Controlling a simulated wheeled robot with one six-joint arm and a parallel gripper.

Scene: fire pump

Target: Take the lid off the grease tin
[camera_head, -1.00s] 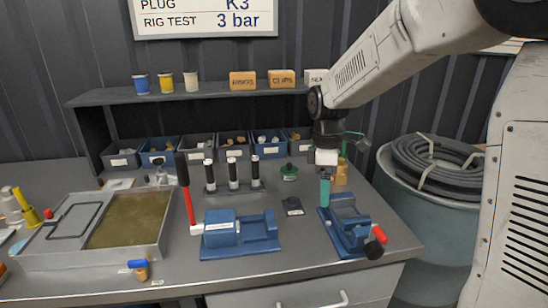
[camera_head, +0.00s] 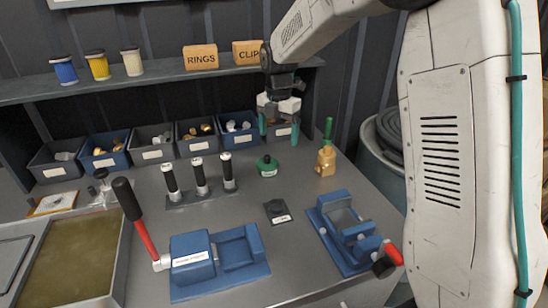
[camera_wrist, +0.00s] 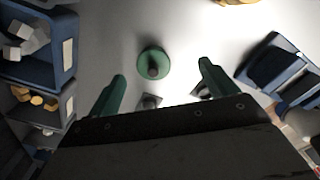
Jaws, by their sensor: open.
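The grease tin (camera_head: 267,168) stands on the bench right of centre in the head view. It is low and round, with a green lid, a dark knob on top and a pale label on its side. The wrist view shows the lid (camera_wrist: 153,62) from above, seated on the tin, which it mostly hides. My gripper (camera_head: 279,138) is open and empty, with green fingers pointing down. It is above and slightly behind the tin, not touching it. In the wrist view, the lid appears beyond and between my fingertips (camera_wrist: 162,70).
Several parts bins (camera_head: 152,143) line the back under a shelf (camera_head: 150,82). A brass bottle (camera_head: 326,160) stands right of the tin. A small black block (camera_head: 277,211) and a blue fixture (camera_head: 345,232) are nearer. A rack of dark cylinders (camera_head: 201,190) stands left.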

